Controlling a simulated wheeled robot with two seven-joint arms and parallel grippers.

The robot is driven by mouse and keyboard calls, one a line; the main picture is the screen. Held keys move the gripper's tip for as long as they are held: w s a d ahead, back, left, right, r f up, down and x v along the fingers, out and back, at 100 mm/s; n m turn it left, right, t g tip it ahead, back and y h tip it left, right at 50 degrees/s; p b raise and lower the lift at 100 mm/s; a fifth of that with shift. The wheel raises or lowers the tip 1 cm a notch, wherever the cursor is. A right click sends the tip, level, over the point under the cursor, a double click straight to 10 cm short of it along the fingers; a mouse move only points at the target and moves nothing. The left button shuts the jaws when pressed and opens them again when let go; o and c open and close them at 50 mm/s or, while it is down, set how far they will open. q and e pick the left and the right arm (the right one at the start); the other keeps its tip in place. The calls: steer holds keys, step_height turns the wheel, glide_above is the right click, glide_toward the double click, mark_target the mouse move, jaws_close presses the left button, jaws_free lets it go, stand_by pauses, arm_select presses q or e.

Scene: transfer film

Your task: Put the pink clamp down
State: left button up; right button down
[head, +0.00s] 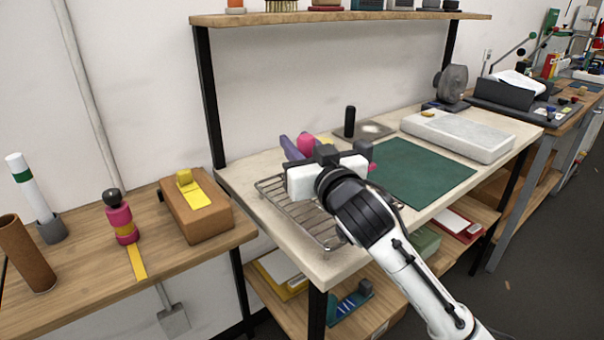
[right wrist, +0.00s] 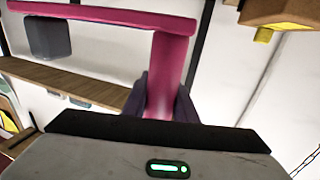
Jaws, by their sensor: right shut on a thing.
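The pink clamp (right wrist: 172,70) is held between the dark fingers of my right gripper (right wrist: 163,105). In the right wrist view its pink stem rises from the fingers to a long pink bar across the top, with a dark grey block near the bar's left end. In the head view my right gripper (head: 328,158) is over the back part of a wire rack (head: 318,232) on the pale bench. Parts of the clamp (head: 306,143) show behind it; the rest is hidden. I cannot tell whether the clamp touches anything below. My left gripper is not in view.
A green mat (head: 425,172), a black cylinder (head: 350,122) and a pale slab (head: 460,136) lie to the right. A brown block (head: 200,218) stands on the left wooden bench. A shelf (head: 340,17) runs above.

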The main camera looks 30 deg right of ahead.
step_height(320, 180, down, 5)
steer(key=shift+f+b, duration=0.15)
steer(key=shift+b, duration=0.25)
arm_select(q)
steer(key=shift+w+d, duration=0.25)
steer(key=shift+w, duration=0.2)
arm_select(e)
steer(key=c, duration=1.4)
jaws_free()
steer(key=shift+c, duration=0.2)
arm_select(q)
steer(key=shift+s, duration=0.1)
